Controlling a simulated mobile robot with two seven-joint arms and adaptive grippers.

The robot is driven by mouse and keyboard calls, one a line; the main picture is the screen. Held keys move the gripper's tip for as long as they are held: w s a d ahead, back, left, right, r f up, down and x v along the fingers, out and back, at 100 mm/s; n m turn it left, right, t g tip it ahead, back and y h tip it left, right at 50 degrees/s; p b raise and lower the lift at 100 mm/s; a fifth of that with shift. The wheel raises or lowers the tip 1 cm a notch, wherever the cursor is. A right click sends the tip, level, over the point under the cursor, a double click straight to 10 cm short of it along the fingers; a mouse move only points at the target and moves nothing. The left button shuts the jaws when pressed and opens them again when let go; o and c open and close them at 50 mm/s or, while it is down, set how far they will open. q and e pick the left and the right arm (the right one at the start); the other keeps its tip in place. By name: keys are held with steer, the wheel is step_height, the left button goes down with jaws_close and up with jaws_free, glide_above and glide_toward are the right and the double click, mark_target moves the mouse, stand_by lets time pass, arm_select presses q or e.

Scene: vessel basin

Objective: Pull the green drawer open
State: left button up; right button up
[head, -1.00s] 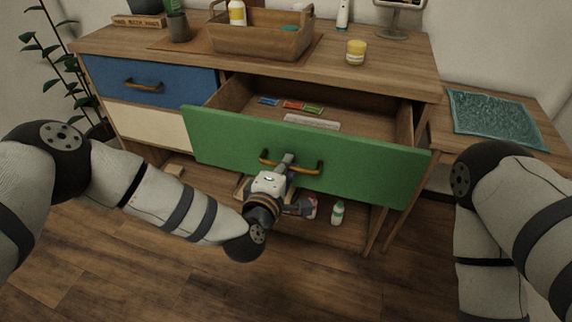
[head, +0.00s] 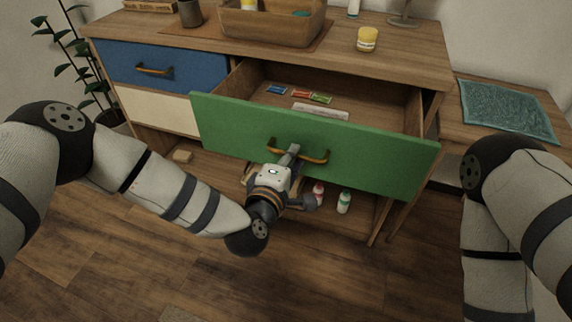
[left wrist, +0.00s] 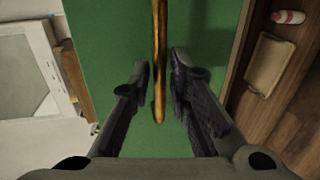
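The green drawer (head: 225,125) stands pulled well out of the cabinet, with its inside visible from above. Its curved brass handle (head: 318,158) is on the front panel. My left gripper (head: 293,152) is at the middle of the handle. In the left wrist view the handle (left wrist: 159,40) runs between the two fingers of the left gripper (left wrist: 161,72). The fingers are apart, with a gap showing on each side of the bar, against the green panel (left wrist: 110,40). My right arm shows at the right of the head view, but its gripper is out of frame.
Small coloured packets (head: 300,94) and a pale bar (head: 320,111) lie in the drawer. Bottles (head: 344,203) stand on the low shelf below. A blue drawer (head: 190,72) is shut at left. A basket (head: 270,28) and yellow jar (head: 367,40) stand on top. Floor in front is clear.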

arm_select(q)
steer(key=v, duration=1)
steer(key=shift+s, duration=0.2)
steer(key=shift+a, duration=0.1)
steer(key=s+a+f+m+g+p, duration=0.1)
steer(key=s+a+f+m+g, duration=0.1)
steer(key=s+f+m+g, duration=0.45)
steer(key=s+a+f+m+g+p, duration=0.1)
steer(key=s+a+f+m+g, duration=0.15)
steer(key=s+f, duration=0.65)
steer(key=s+a+m+g+y, duration=0.2)
steer(key=s+a+g, duration=0.2)
steer(key=s+a, duration=0.3)
steer(key=s+a+r+m+g+y, duration=0.1)
steer(key=s+a, duration=0.6)
steer(key=s, duration=0.8)
steer(key=m+g+y+p, duration=0.1)
steer(key=m+g, duration=0.1)
steer(key=g, duration=0.1)
steer(key=shift+s+a+y, duration=0.2)
steer(key=shift+a+y, duration=0.15)
steer(key=shift+y, duration=0.05)
arm_select(e)
steer(key=shift+t, duration=0.7)
steer(key=w+r, duration=0.3)
steer(key=shift+w+r, duration=0.3)
steer(key=shift+r, duration=0.05)
arm_select(q)
steer(key=shift+w+r, duration=0.1)
steer(key=shift+r, duration=0.05)
